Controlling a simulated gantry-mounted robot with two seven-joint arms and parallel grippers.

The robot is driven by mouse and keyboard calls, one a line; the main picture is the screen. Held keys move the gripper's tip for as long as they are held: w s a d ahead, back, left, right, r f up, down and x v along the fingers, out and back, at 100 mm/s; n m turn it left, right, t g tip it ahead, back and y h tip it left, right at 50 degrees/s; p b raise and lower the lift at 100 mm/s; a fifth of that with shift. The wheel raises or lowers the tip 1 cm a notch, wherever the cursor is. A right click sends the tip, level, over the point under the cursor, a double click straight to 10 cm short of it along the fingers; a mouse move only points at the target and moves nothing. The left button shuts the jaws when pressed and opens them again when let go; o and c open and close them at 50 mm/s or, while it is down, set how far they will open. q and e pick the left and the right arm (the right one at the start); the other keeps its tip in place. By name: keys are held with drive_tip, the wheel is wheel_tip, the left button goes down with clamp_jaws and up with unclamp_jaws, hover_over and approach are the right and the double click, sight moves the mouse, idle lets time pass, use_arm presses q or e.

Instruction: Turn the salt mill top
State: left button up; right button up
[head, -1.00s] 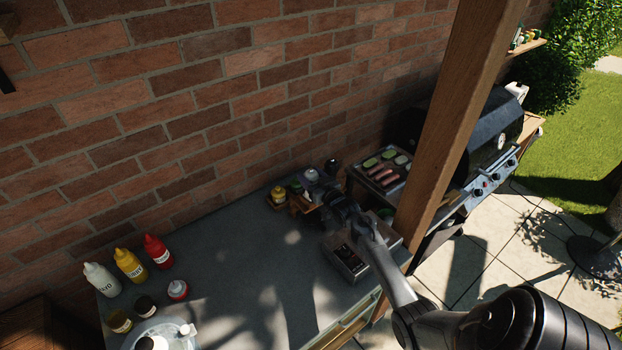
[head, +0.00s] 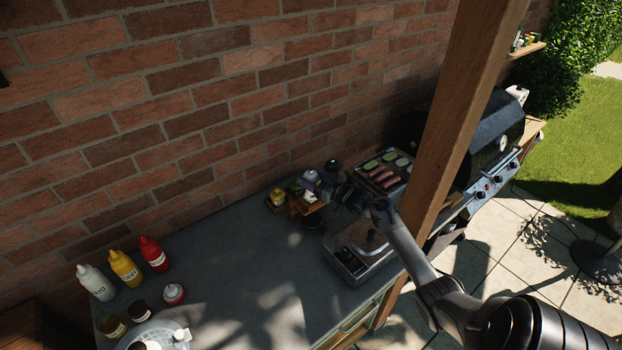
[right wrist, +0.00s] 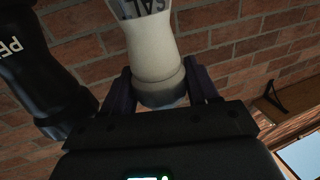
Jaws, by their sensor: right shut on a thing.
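The salt mill (right wrist: 152,45) fills the upper middle of the right wrist view, with a white body, part of a "SAL" label and a dark grey end piece. My right gripper (right wrist: 158,80) has one finger on each side of that grey end and is shut on it. In the head view, the salt mill (head: 310,180) stands among small items near the wall, and my right gripper (head: 334,192) reaches it from the right, small and partly hidden by my wrist. My left gripper is not in view.
A black pepper mill (right wrist: 40,75) is close beside the salt mill. A small wooden rack (head: 303,206) with jars stands by them. A wooden post (head: 447,150) rises to the right. The counter's middle (head: 235,250) is clear.

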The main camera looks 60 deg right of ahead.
drive_tip(key=o, duration=1)
drive_tip(key=shift+s, duration=0.1)
drive_tip(key=shift+s, duration=0.3)
drive_tip(key=s+a, duration=0.1)
drive_tip(key=s, duration=0.9)
drive_tip(key=shift+b, duration=0.35)
